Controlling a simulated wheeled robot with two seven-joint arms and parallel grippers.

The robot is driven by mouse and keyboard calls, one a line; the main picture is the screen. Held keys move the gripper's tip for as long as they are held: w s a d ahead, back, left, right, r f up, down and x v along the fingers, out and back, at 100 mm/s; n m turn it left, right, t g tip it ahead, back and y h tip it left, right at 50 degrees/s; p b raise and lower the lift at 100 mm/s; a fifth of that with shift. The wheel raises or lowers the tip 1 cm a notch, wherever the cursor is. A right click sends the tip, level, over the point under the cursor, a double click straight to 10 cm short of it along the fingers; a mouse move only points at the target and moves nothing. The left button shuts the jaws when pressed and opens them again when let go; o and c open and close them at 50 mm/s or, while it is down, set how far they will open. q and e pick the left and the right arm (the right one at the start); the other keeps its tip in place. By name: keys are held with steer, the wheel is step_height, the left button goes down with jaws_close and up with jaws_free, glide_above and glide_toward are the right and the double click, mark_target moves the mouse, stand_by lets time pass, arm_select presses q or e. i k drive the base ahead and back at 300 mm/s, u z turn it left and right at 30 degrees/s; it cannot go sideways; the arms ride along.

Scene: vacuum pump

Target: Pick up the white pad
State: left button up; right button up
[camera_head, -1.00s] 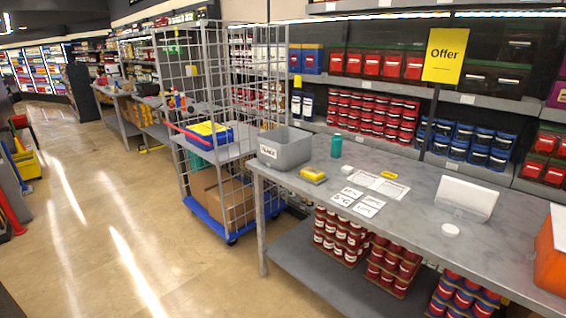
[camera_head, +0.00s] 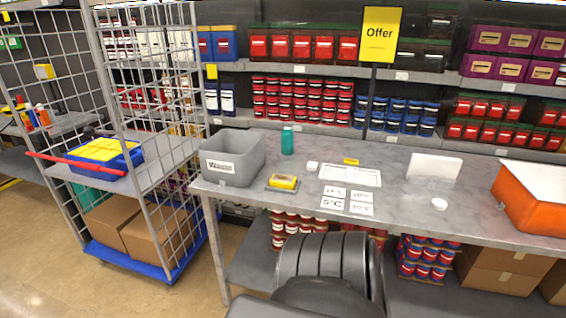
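Several white things lie on the grey table (camera_head: 400,215), and I cannot tell for sure which one is the pad. A small white block (camera_head: 312,166) lies near the middle of the table, behind the yellow-topped item. A flat white round piece (camera_head: 439,204) lies further right. A larger white panel (camera_head: 435,168) stands tilted behind the round piece. Neither of my grippers is in view. A dark grey ribbed part (camera_head: 325,262), probably mine, shows at the bottom middle in front of the table.
On the table are a grey bin (camera_head: 233,158), a teal bottle (camera_head: 287,140), a yellow-topped item (camera_head: 283,182), printed sheets (camera_head: 350,176), temperature cards (camera_head: 347,200) and an orange box (camera_head: 530,200). A wire cage trolley (camera_head: 160,165) stands at the left. The "Offer" sign (camera_head: 380,35) rises behind.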

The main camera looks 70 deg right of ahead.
mark_target(311, 166)
steer(key=z, duration=0.35)
steer(key=i, duration=0.95)
steer(key=z, duration=1.35)
steer(key=i, duration=0.65)
steer(key=z, duration=0.65)
